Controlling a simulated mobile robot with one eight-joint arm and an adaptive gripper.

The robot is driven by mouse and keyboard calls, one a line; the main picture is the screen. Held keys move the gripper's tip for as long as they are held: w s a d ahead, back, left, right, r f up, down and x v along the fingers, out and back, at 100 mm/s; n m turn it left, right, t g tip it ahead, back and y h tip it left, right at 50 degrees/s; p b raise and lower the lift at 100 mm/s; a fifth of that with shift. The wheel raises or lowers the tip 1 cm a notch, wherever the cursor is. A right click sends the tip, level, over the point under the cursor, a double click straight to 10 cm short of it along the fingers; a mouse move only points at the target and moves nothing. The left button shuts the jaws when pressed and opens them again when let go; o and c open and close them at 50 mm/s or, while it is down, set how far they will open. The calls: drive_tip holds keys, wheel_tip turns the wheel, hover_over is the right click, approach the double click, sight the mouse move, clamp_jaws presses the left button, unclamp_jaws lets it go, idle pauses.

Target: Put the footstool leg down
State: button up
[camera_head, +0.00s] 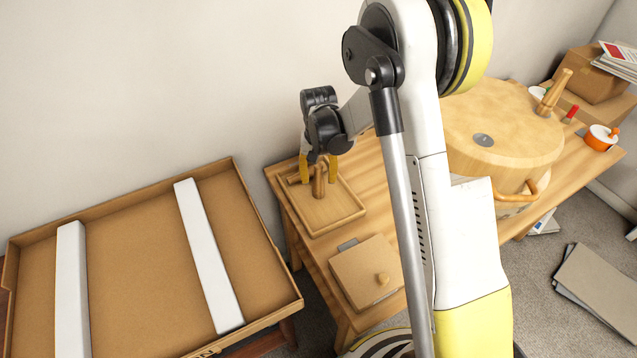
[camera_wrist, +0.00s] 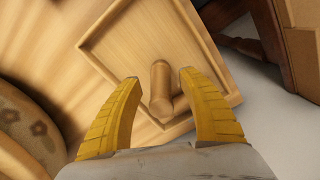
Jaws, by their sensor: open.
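A wooden footstool leg (camera_head: 319,181) stands in a shallow wooden tray (camera_head: 335,214) on the bench, just below my gripper (camera_head: 319,168). My gripper is open, with its yellow fingers on either side of the leg. In the wrist view the leg (camera_wrist: 160,82) shows between the two spread fingertips, over the tray (camera_wrist: 120,42). A second wooden piece (camera_wrist: 181,104) lies beside it, partly hidden; I cannot tell whether it touches the leg. Another leg (camera_head: 554,91) stands on the round wooden footstool seat (camera_head: 510,125) at the right.
A small cardboard box with a round knob (camera_head: 382,279) sits in front of the tray. A large open carton (camera_head: 140,250) with white foam strips is at the left. An orange pot (camera_head: 600,138) and a stacked box (camera_head: 597,78) are at the far right.

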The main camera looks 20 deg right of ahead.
sight(318, 167)
wheel_tip(318, 167, up, 7)
drive_tip(key=shift+f+p, duration=0.1)
drive_tip(key=shift+p, duration=0.85)
drive_tip(key=s+r+n+t, duration=0.1)
drive_tip(key=s+r+t, duration=0.1)
drive_tip(key=s+r, duration=0.35)
drive_tip(key=s+r+t, duration=0.1)
drive_tip(key=s+r, duration=0.2)
drive_tip(key=r, duration=0.6)
drive_tip(key=s+r+n+t, duration=0.1)
drive_tip(key=s+r+t, duration=0.1)
drive_tip(key=s, duration=0.5)
drive_tip(key=s+r+n+t, duration=0.1)
drive_tip(key=s+r+t, duration=0.1)
drive_tip(key=s, duration=0.6)
drive_tip(key=shift+d+r, duration=0.15)
drive_tip(key=shift+r, duration=0.1)
